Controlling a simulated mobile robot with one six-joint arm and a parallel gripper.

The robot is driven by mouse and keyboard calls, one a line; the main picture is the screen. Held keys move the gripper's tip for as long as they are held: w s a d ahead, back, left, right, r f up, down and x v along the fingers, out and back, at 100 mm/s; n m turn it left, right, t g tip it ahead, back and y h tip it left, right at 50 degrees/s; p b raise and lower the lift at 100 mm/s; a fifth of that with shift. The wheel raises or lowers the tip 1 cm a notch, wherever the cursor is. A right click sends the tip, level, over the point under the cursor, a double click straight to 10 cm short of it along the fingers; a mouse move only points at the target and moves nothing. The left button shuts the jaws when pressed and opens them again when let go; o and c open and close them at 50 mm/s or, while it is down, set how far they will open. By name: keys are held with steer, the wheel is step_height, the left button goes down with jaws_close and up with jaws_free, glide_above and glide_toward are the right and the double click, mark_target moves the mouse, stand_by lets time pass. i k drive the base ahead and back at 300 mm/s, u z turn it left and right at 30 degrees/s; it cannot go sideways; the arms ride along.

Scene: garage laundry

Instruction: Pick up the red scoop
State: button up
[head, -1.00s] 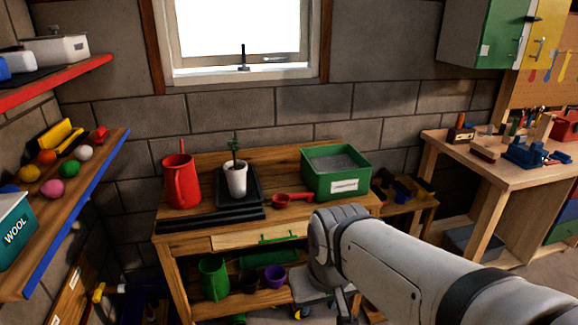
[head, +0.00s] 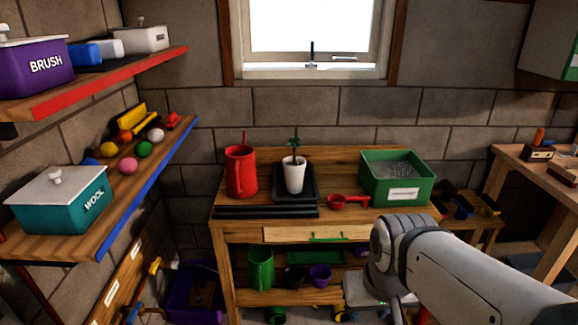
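The red scoop (head: 347,202) lies on the wooden potting table (head: 262,229), near its front edge. It sits between the black tray with the white pot and the green bin, apart from both. My arm reaches in from the lower right, its bend in front of the table's right front corner. My gripper is not clearly visible; the arm's far end hangs low, mostly hidden or out of frame. Nothing covers the scoop.
A green bin (head: 397,192) of grey material stands right of the scoop. A white pot (head: 294,175) with a plant is on a black tray (head: 312,183). A red jug (head: 241,171) stands left. Shelves line the left wall; a workbench (head: 532,180) stands right.

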mark_target(335, 201)
steer(key=i, duration=1.7)
steer(key=z, duration=0.55)
steer(key=k, duration=0.95)
steer(key=z, duration=0.15)
steer(key=i, duration=0.95)
steer(key=u, duration=0.1)
